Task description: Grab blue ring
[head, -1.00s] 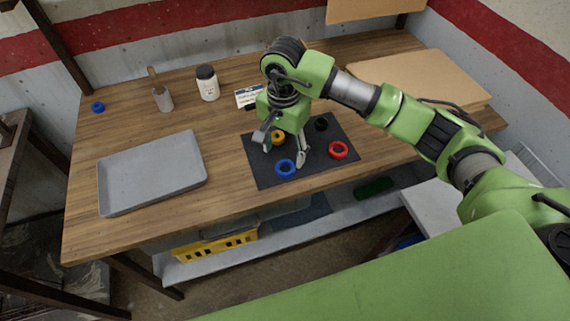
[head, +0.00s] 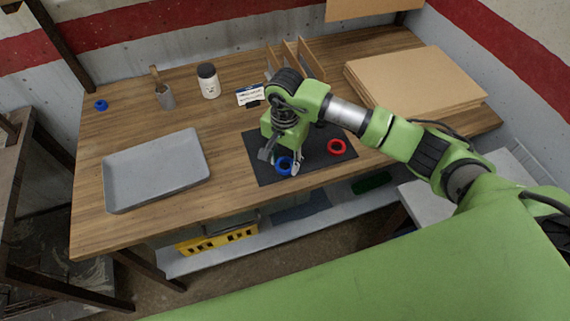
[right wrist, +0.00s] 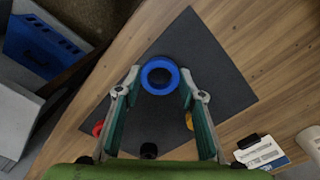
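The blue ring (head: 284,165) lies on the dark mat (head: 268,177) on the table. In the right wrist view the blue ring (right wrist: 160,75) sits between and slightly beyond the fingertips of my right gripper (right wrist: 160,82). The right gripper (head: 281,160) is open and points down over the ring in the head view; whether the fingers touch it, I cannot tell. A red ring (head: 335,146) lies on the mat to the right. In the wrist view, a yellow ring (right wrist: 189,121) and a black ring (right wrist: 149,151) are partly hidden. My left gripper is not in view.
A grey tray (head: 156,170) lies at the left of the table. A small blue ring-like object (head: 101,105), a cup (head: 165,96), a white jar (head: 208,81) and a card (head: 249,96) stand behind. Cardboard sheets (head: 414,78) are at the back right.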

